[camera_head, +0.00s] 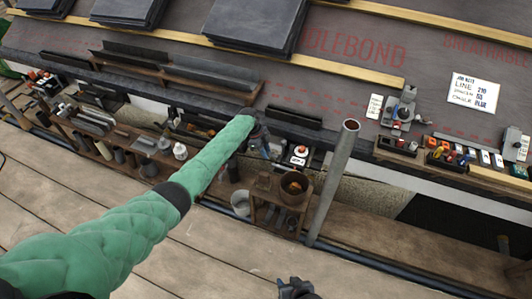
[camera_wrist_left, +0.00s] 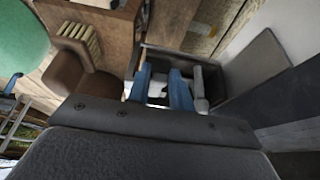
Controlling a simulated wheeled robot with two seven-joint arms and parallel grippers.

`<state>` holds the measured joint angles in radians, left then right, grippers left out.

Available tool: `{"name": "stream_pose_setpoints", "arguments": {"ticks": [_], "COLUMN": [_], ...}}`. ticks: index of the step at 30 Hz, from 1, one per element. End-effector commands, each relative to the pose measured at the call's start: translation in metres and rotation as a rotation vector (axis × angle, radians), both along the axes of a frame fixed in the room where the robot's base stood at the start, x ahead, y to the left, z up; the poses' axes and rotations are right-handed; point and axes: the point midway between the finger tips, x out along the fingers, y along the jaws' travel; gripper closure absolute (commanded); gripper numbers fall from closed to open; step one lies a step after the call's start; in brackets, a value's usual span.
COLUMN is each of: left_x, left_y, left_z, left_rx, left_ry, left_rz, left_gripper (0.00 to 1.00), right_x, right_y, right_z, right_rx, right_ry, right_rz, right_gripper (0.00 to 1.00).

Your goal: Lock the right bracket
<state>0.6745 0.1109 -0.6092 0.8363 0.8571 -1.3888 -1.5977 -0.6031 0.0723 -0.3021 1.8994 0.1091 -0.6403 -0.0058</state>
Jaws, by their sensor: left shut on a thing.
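My left gripper (camera_head: 262,142) is at the roof's front edge, at the end of the green-sleeved arm. In the left wrist view its two blue fingers (camera_wrist_left: 160,88) are shut on a small pale piece (camera_wrist_left: 158,87) in a dark open-fronted holder (camera_wrist_left: 158,60). A grey rounded bar (camera_wrist_left: 200,92) stands just right of the fingers. The piece is mostly hidden, and I cannot tell whether it belongs to the right bracket. No bracket can be identified with certainty. My right gripper (camera_head: 296,288) is low at the bottom edge, away from the roof; its jaw state is unclear.
An upright grey pipe (camera_head: 333,180) stands right of the left gripper. A wooden stand (camera_head: 265,215) with a brown pot (camera_head: 294,187) is below it, beside a grey bucket (camera_head: 240,203). A grey device (camera_head: 402,108) and tool trays line the roof edge. Plank flooring (camera_head: 210,255) is mostly clear.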

Motion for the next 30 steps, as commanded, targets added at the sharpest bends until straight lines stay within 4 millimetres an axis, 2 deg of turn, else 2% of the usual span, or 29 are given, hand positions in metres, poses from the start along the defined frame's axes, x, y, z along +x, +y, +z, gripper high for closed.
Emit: {"name": "stream_pose_setpoints", "arguments": {"ticks": [13,14,16,17,25,30], "left_x": [0.000,0.000,0.000,0.000,0.000,0.002], "left_y": [0.000,0.000,0.000,0.000,0.000,0.006], "left_z": [0.000,0.000,0.000,0.000,0.000,0.012], "left_rx": [-0.008,-0.008,-0.008,-0.008,-0.007,-0.007], "left_ry": [0.002,0.002,0.002,0.002,0.002,0.001], "left_rz": [0.000,0.000,0.000,0.000,0.000,0.002], "left_gripper": [1.00,0.73,0.59,0.56,0.56,0.56], "right_x": [-0.001,-0.001,-0.002,-0.002,-0.002,-0.002], "right_y": [0.000,0.000,0.000,0.001,0.001,0.001], "right_z": [-0.005,-0.005,-0.005,-0.005,-0.005,-0.004], "right_rx": [0.001,0.001,0.001,0.001,0.001,0.001], "right_ry": [-0.002,-0.002,-0.001,-0.001,0.000,0.000], "right_rz": [0.000,-0.001,-0.001,-0.001,-0.001,-0.001], "right_gripper": [0.65,0.65,0.65,0.65,0.65,0.65]}}
